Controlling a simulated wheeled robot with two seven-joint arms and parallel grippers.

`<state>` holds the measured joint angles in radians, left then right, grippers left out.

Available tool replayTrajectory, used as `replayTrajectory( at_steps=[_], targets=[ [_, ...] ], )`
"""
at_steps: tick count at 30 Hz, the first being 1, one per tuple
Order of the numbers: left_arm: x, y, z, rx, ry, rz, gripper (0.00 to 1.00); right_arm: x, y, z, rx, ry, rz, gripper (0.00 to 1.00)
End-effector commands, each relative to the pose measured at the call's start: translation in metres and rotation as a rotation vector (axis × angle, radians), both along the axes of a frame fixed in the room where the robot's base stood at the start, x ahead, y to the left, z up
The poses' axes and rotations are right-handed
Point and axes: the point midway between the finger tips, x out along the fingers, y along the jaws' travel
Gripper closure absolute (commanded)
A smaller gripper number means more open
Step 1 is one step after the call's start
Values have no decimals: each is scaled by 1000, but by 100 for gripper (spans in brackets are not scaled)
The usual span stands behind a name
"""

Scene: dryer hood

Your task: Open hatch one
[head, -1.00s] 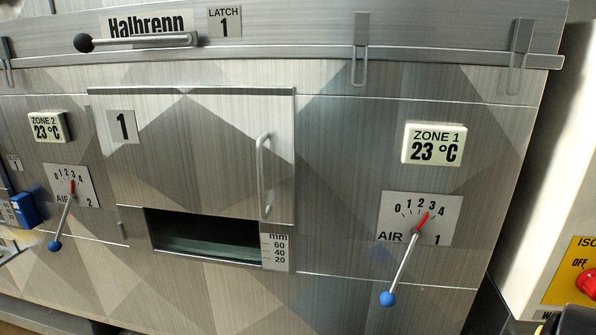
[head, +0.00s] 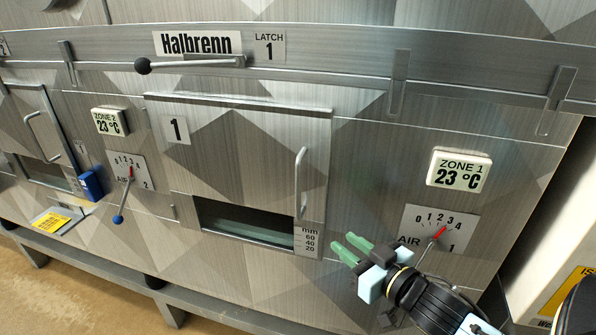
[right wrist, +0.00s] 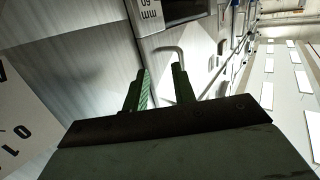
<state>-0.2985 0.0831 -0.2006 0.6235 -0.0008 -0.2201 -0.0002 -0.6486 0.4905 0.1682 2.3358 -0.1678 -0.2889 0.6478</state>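Hatch one (head: 255,150) is a metal panel marked 1, and it sits flush in the dryer's front. Its vertical bar handle (head: 301,183) is on its right side. The latch 1 lever (head: 195,64) lies horizontal above the hatch, with a black ball at its left end. My right gripper (head: 350,248) is in front of the dryer, below and right of the handle. Its green fingers are apart with nothing between them. In the right wrist view the handle (right wrist: 182,55) shows beyond the parted fingertips (right wrist: 163,72). My left gripper is not in view.
A dark slot (head: 245,222) with a mm scale (head: 307,241) is under the hatch. The air 1 dial (head: 438,232) is partly behind my right arm. A white cabinet (head: 555,240) stands at the right. A rail and floor run along the bottom left.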

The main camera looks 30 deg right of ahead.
Motion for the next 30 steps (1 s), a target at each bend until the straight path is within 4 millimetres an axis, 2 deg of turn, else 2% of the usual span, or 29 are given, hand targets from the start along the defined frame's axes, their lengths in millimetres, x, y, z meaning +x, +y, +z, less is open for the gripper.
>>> replayTrajectory(
  at_steps=[1,3,7,11,17,30],
  targets=[
    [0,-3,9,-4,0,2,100,-3,8,31,6,-38,22,73],
    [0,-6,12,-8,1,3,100,-7,17,57,14,-79,44,73],
    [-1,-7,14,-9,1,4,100,-11,26,82,24,-118,68,73],
    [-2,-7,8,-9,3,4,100,-6,28,85,26,-129,74,73],
    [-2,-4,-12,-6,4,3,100,14,31,82,22,-131,75,73],
    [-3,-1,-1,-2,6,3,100,75,37,87,25,-126,72,73]
  ],
)
